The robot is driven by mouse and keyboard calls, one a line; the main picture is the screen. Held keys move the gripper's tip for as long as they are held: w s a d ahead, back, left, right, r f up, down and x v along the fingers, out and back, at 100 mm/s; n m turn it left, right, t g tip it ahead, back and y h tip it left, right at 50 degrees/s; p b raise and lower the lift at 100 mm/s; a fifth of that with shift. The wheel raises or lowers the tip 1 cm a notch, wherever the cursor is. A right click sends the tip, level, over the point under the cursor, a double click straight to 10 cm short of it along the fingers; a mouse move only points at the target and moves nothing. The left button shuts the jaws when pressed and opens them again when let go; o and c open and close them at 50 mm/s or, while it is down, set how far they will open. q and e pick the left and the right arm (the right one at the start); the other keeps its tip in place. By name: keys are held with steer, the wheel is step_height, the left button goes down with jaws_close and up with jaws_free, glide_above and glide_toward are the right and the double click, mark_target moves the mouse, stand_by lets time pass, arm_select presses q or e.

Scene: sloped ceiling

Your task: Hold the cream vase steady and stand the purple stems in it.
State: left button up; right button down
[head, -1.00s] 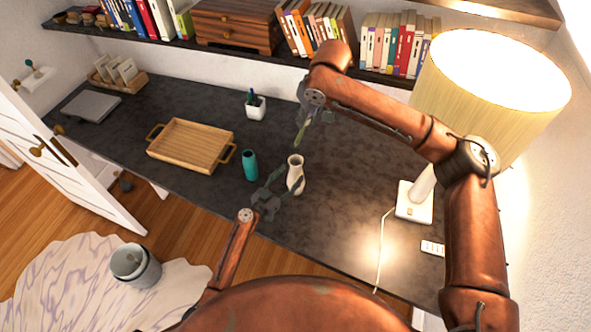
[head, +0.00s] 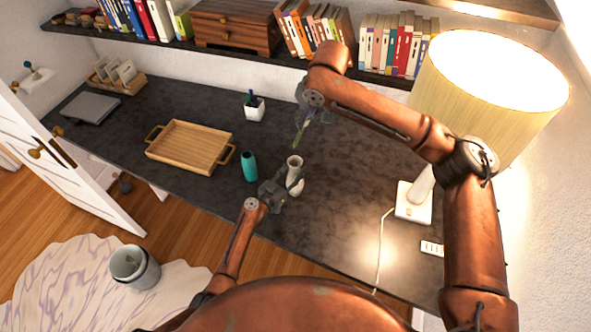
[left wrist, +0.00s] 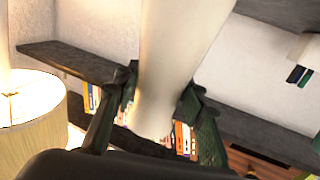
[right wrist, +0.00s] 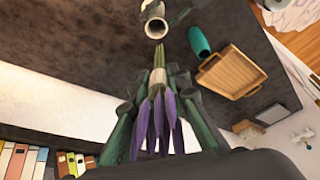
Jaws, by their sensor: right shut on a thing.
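The cream vase (head: 295,172) stands upright on the dark desk; its open mouth shows in the right wrist view (right wrist: 155,26). My left gripper (head: 283,184) is at the vase with its jaws open. In the left wrist view its fingers (left wrist: 158,95) lie on either side of the vase body (left wrist: 175,50); I cannot tell if they touch it. My right gripper (head: 308,116) is shut on the purple stems (right wrist: 158,120), behind and above the vase. Their green ends (right wrist: 159,55) point toward the vase mouth, apart from it.
A teal cup (head: 250,166) stands just left of the vase. A wooden tray (head: 190,147) lies farther left, and a white pen holder (head: 254,108) stands behind. A large lamp (head: 413,204) is on the right with its cord on the desk. A bookshelf (head: 240,54) runs above the back.

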arm_select(q)
jaws_close()
arm_select(e)
step_height(320, 180, down, 13)
steer(key=shift+r, duration=0.2)
steer(key=c, duration=1.7)
jaws_free()
steer(key=shift+c, duration=0.2)
steer(key=v, duration=1.2)
arm_select(q)
steer(key=o, duration=0.6)
jaws_free()
steer(key=shift+c, duration=0.2)
